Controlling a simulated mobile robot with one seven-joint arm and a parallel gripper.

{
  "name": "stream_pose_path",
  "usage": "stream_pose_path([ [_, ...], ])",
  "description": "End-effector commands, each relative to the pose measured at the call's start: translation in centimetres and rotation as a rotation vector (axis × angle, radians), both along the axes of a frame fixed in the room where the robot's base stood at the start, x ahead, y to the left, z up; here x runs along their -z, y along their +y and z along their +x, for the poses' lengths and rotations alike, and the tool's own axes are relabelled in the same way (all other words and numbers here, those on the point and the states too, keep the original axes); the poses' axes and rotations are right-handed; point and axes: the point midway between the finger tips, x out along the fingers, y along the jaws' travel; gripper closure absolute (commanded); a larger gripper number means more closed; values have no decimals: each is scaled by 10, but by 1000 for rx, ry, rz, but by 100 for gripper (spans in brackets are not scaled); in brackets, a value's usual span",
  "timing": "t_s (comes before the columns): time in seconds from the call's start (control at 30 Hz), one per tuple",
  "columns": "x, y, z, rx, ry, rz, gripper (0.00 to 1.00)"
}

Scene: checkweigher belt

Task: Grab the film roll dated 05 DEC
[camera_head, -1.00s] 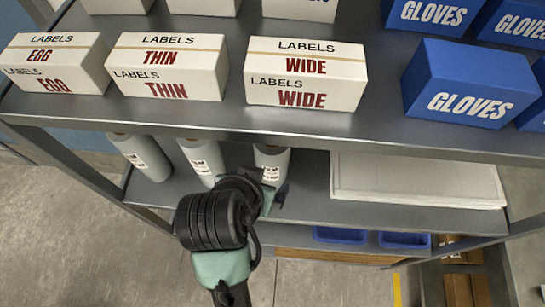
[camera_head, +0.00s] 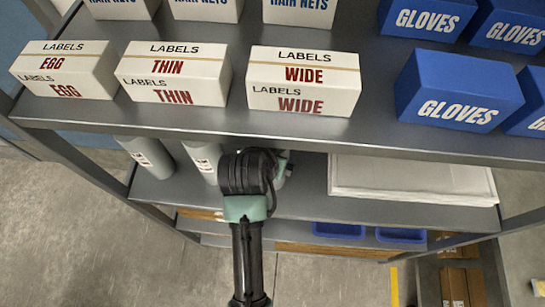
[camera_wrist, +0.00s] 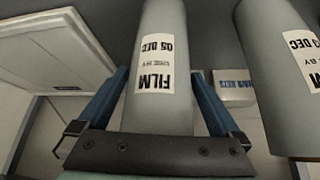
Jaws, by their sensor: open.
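The film roll dated 05 DEC (camera_wrist: 165,110) is a grey cylinder with a white label, which reads upside down in the wrist view. It stands between the two blue fingers of my gripper (camera_wrist: 160,92), which is open, with one finger on each side. I cannot tell whether either finger touches it. In the head view my gripper (camera_head: 284,168) is at the middle shelf, mostly hidden by my wrist, which also covers this roll. Another film roll (camera_wrist: 275,85) stands to the right in the wrist view, its label ending in DEC and partly cut off.
Two grey rolls (camera_head: 148,156) (camera_head: 201,158) stand left of my arm on the middle shelf (camera_head: 310,200). A flat white stack (camera_head: 410,178) lies to the right. The upper shelf (camera_head: 340,130), with label boxes (camera_head: 303,82) and blue glove boxes (camera_head: 458,90), overhangs the rolls.

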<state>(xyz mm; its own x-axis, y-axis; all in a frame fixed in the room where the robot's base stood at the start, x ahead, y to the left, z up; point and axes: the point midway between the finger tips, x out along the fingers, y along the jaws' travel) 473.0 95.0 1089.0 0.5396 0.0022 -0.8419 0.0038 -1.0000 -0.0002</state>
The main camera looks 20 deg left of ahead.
Motion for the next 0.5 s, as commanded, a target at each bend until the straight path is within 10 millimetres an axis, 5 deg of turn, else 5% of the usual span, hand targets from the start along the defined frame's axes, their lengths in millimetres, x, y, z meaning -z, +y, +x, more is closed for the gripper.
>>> stream_pose_path([
  [0.13, 0, 0, 0, 0, 0, 0, 4],
  [0.5, 0, 0, 0, 0, -1, 0, 70],
])
